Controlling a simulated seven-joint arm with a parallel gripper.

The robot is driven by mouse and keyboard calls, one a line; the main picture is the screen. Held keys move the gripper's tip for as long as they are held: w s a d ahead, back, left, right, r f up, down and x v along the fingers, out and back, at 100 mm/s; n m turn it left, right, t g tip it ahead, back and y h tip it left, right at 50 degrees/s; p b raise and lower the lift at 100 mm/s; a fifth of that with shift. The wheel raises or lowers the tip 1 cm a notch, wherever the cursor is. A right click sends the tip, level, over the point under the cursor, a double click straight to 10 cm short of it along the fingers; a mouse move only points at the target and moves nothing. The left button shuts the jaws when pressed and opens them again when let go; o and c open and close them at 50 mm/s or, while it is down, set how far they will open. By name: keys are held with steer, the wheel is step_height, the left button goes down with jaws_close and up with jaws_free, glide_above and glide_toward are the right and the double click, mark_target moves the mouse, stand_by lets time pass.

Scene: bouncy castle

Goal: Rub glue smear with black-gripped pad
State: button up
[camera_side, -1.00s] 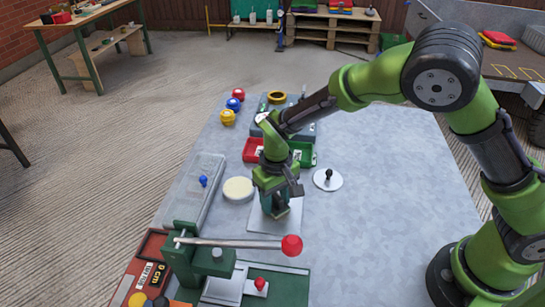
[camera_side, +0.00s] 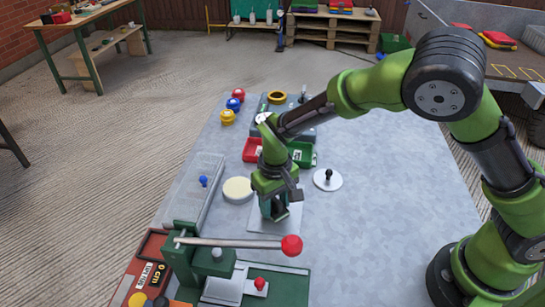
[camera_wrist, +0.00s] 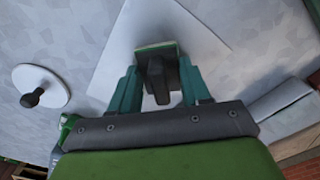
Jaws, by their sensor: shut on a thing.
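My gripper (camera_side: 273,207) is shut on the black grip (camera_wrist: 157,75) of a small pad. The pad's pale, green-edged face (camera_wrist: 157,46) shows beyond the grip in the wrist view. The pad is over a white square sheet (camera_wrist: 205,35) on the grey table, and the sheet also shows in the side view (camera_side: 291,219). The pad looks low over the sheet, but I cannot tell whether it touches. I cannot make out a glue smear; the gripper and pad cover part of the sheet.
A white disc with a black knob (camera_side: 327,183) lies right of the sheet. A green lever press with a red ball (camera_side: 291,246) stands in front. Red (camera_side: 252,150) and green trays are behind.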

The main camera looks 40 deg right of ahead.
mark_target(275, 224)
steer(key=shift+w+d, duration=2.5)
steer(key=shift+d, duration=0.05)
steer(key=shift+s+d, duration=0.2)
steer(key=shift+s, duration=0.1)
steer(key=shift+s+a, duration=3.8)
steer(key=shift+a, duration=0.1)
steer(key=shift+w+d, duration=3.75)
steer(key=shift+w+d+r, duration=0.1)
steer(key=shift+w+d, duration=0.05)
step_height(275, 224, up, 8)
